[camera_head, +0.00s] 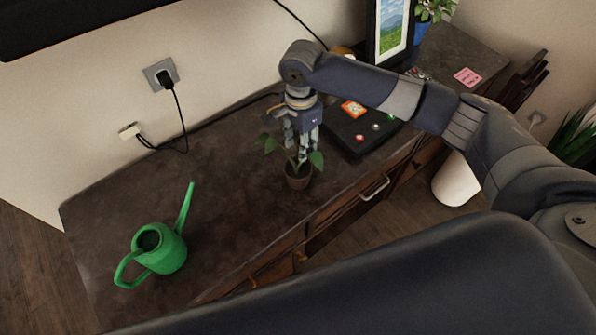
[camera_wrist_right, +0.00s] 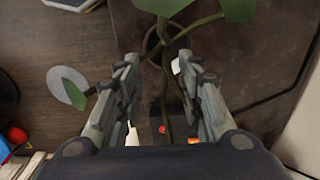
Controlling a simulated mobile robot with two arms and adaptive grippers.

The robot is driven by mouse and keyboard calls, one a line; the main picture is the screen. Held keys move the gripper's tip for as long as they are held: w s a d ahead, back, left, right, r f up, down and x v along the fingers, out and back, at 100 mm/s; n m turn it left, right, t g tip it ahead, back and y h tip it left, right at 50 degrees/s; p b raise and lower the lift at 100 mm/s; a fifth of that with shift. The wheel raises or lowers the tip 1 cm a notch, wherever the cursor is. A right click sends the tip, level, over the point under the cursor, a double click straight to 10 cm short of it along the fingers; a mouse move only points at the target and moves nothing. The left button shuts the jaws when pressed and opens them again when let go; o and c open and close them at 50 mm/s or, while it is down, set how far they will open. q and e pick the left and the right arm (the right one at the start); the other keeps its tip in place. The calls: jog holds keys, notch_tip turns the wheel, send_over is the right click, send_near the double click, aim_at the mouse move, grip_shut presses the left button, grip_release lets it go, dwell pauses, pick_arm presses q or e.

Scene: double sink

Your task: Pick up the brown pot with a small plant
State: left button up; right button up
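The small brown pot (camera_head: 298,178) with a green-leaved plant (camera_head: 316,159) stands upright on the dark desk in the head view. My right gripper (camera_head: 301,152) points down right above the pot, among the plant's leaves. In the right wrist view its fingers (camera_wrist_right: 158,62) are spread apart, with plant stems (camera_wrist_right: 166,40) showing between them. I cannot tell whether the fingers touch the stems. My left gripper is not in view.
A green watering can (camera_head: 162,250) stands to the left on the desk (camera_head: 215,190). A black box with coloured buttons (camera_head: 350,135) lies right of the pot. A picture frame (camera_head: 393,30) and a blue-potted plant (camera_head: 421,30) stand behind. The desk between can and pot is clear.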

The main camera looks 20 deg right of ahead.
aim_at(297, 153)
jog(key=f, duration=0.2)
jog(key=f+p, duration=0.1)
jog(key=f, duration=0.2)
jog(key=shift+w+a+f+p, duration=0.1)
jog(key=shift+a+f+p, duration=0.3)
jog(key=shift+f, duration=0.7)
grip_shut()
jog(key=shift+r, duration=0.1)
